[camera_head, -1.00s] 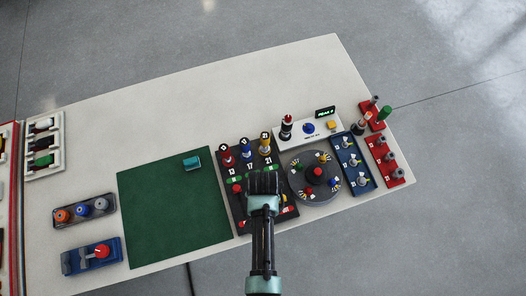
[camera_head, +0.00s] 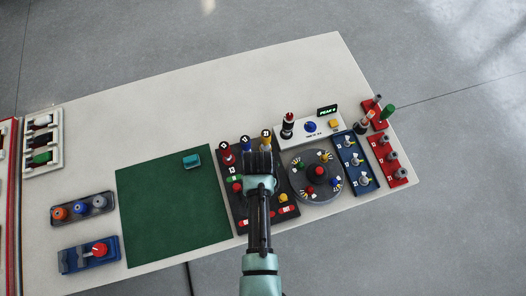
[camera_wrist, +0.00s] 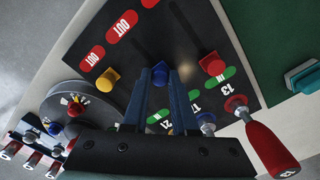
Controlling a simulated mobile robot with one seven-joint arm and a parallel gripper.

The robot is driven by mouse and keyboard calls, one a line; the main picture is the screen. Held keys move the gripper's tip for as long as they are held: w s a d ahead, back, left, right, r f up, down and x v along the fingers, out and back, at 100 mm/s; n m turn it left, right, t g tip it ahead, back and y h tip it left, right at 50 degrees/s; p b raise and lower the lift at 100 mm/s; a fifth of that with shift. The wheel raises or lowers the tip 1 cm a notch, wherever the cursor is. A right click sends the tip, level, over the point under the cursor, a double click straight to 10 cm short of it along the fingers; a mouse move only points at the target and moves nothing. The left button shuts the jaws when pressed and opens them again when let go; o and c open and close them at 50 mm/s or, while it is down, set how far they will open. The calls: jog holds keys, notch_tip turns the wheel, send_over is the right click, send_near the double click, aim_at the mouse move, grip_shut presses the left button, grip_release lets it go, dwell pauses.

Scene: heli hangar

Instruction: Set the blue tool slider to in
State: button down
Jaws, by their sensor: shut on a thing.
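My gripper (camera_wrist: 161,88) is shut on the blue slider knob (camera_wrist: 160,69), which shows between the fingertips in the wrist view. In the head view my gripper (camera_head: 259,166) covers the blue knob and the middle of the black tool panel (camera_head: 241,216). The red OUT label (camera_wrist: 122,25) of the blue slider is clear of the knob.
The red tool (camera_head: 227,153), blue tool (camera_head: 245,149) and yellow tool (camera_head: 266,141) stand at the panel's far edge, close to my gripper. A round grey dial (camera_head: 301,187) stands right of the panel. A green mat (camera_head: 172,217) lies to the left.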

jog(key=w, duration=0.1)
jog(key=w+a+b, duration=0.1)
jog(key=shift+w+f, duration=0.15)
jog(key=shift+w, duration=0.25)
jog(key=shift+w+r, duration=0.2)
jog(key=shift+w, duration=0.05)
jog(key=c, duration=0.7)
grip_release()
jog(key=shift+w+a, duration=0.1)
notch_tip(320, 180, up, 13)
jog(key=shift+f, duration=0.1)
